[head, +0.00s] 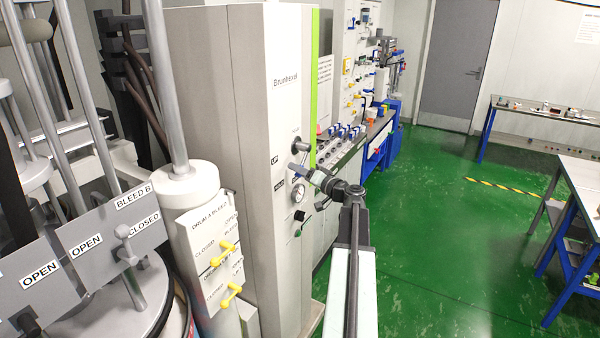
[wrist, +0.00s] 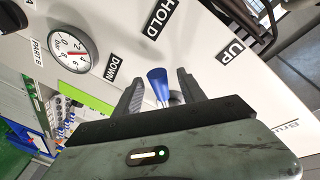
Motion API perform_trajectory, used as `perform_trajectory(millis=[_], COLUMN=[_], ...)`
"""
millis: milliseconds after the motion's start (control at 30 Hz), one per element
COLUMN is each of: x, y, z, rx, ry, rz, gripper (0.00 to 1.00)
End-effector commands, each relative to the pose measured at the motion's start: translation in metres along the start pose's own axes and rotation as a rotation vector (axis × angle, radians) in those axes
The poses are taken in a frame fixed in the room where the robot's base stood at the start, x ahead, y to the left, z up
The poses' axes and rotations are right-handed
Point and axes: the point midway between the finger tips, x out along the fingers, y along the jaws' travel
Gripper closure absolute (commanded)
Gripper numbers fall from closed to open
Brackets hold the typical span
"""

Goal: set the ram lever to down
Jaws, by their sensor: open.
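The ram lever shows as a blue handle (wrist: 158,84) in the wrist view, in the gap between my two gripper fingers (wrist: 160,92). The HOLD label (wrist: 155,18) is beyond it, the DOWN label (wrist: 115,68) to its left and the UP label (wrist: 236,52) to its right. The lever's pivot is hidden, so I cannot tell its exact setting. My gripper is open around the handle, and I see no clear contact. In the head view my gripper (head: 308,172) is at the panel of the tall cabinet (head: 235,120), by the UP and HOLD labels.
A pressure gauge (wrist: 71,46) is on the panel beside the DOWN label. Below it in the head view are a black knob (head: 305,217) and a green knob (head: 298,233). Yellow bleed valves (head: 228,247) are at the lower left.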

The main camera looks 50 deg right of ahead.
Motion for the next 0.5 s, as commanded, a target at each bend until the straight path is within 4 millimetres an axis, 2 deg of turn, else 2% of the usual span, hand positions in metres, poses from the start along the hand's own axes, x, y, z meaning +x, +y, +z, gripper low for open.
perform_trajectory(millis=[33,100,200,500], x=[-0.0002,-0.0003,-0.0005,-0.0008], y=[0.0001,0.0001,0.0003,0.0005], z=[-0.0001,-0.0001,-0.0002,-0.0005], rx=[0.000,0.000,0.000,0.000], ry=[0.000,0.000,0.000,0.001], rz=[0.000,0.000,0.000,0.001], gripper=[0.58,0.77,1.00,1.00])
